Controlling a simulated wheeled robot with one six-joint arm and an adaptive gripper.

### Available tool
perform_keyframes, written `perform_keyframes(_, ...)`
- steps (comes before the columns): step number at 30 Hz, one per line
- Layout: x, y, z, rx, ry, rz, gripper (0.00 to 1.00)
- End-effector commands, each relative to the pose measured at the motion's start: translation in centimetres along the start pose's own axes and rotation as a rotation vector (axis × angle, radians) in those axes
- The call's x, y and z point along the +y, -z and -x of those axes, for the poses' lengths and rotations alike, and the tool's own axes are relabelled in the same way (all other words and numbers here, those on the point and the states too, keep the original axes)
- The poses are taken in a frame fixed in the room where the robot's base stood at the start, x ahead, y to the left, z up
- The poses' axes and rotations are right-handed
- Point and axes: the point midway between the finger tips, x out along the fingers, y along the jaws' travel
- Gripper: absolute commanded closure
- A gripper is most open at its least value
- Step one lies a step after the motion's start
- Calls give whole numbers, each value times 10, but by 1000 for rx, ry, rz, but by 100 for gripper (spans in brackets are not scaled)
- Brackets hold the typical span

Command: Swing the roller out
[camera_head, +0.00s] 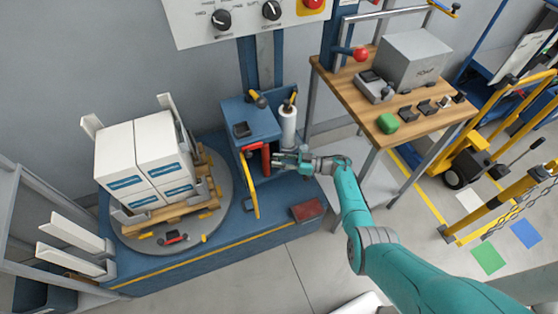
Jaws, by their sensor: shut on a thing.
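The blue wrapping unit (250,122) stands at the back of the machine base. A red bar-shaped handle (266,160) is on its front; it looks like the grip of the roller part. The roller itself I cannot clearly make out. A white film roll (288,128) stands upright just right of the unit. My gripper (277,160) reaches in from the right, below the film roll, with its fingers at the red handle. It is shut on the handle, and the fingers hide part of it.
Stacked white boxes (145,160) stand on a wooden pallet on the grey turntable (133,235) at left. A yellow bar (251,195) hangs in front of the unit. A workbench (345,90) is at right. A control panel (245,20) is above.

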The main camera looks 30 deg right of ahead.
Motion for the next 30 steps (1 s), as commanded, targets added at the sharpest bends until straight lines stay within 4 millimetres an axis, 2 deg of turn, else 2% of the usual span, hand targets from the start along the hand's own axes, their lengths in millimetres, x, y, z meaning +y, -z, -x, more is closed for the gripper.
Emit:
perform_keyframes(2,1,1,1,1,-2,1,100)
perform_keyframes(3,1,1,1,1,-2,1,67)
perform_keyframes(17,-2,0,-2,1,-28,2,66)
perform_keyframes(30,-13,-1,-22,0,-260,0,66)
